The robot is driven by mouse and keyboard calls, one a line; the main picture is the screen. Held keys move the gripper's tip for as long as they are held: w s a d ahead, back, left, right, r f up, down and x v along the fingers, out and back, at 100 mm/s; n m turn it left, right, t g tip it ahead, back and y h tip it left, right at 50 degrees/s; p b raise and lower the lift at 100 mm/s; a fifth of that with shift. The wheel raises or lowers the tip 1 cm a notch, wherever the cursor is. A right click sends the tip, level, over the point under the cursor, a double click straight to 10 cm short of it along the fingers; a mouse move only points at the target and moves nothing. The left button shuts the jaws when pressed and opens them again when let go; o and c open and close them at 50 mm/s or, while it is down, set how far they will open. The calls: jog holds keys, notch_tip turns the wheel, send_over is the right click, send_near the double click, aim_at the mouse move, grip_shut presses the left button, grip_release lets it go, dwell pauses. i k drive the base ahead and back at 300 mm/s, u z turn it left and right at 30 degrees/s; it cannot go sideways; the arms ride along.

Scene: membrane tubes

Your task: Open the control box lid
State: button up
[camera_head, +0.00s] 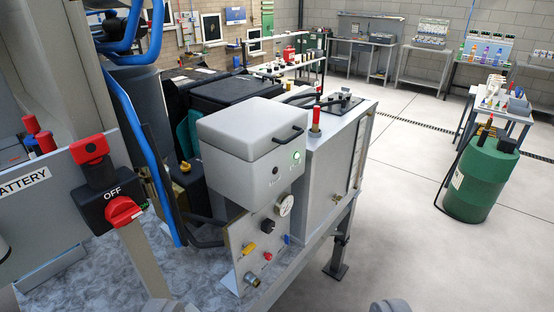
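The control box (238,172) is a light grey box in the middle of the view. Its lid (240,118) is down, with a thin seam between lid and box. A black handle (290,134) sticks out from the lid's front right side. A lit green button (297,157) and a dark knob are on the box front below it. My gripper (278,306) shows only as two grey tips at the bottom edge, set wide apart with nothing seen between them. It is open, below and in front of the box, and does not touch it.
A panel (253,255) with a gauge and knobs sits below the box. A battery switch (112,208) and blue hoses (145,140) stand at left. A metal cabinet (325,175) adjoins at right. A green drum (481,183) stands on open floor farther right.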

aim_at(248, 129)
jog(key=u, duration=0.05)
jog(key=k, duration=0.55)
jog(key=z, duration=0.15)
jog(key=i, duration=1.45)
jog(key=u, duration=0.55)
